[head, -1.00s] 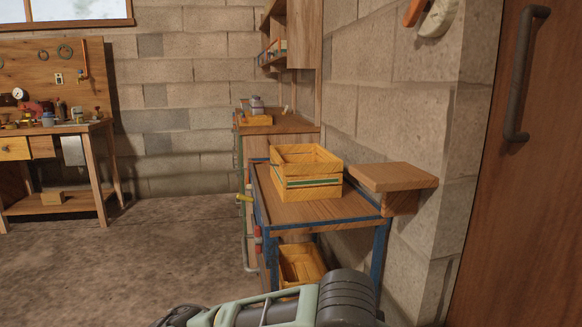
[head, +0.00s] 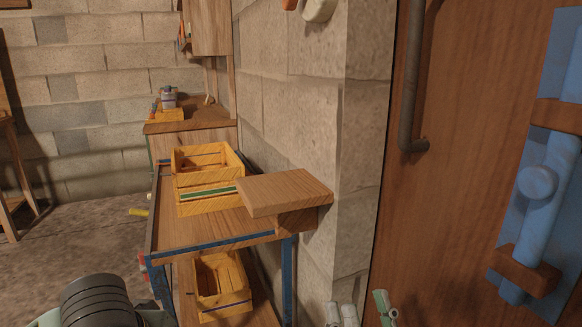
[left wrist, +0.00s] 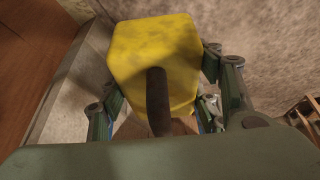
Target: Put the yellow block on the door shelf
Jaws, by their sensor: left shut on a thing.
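The yellow block (left wrist: 150,45) fills the upper middle of the left wrist view, and a dark post stands out in front of it. My left gripper (left wrist: 160,98) is shut on the block, with fingers on both sides of it. The block and the left gripper's fingers do not show in the head view. The door shelf (head: 285,188) is a thick wooden board on a bracket on the block wall, left of the wooden door; its top is bare. My right gripper (head: 361,308) shows only its fingertips at the bottom edge, apart and with nothing between them.
A cart (head: 205,228) with a wooden top and blue frame stands below and left of the shelf. A yellow crate (head: 208,200) sits on it, and another crate (head: 222,290) is underneath. The brown door (head: 455,200) has a dark handle (head: 407,90) and a blue fitting (head: 541,180).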

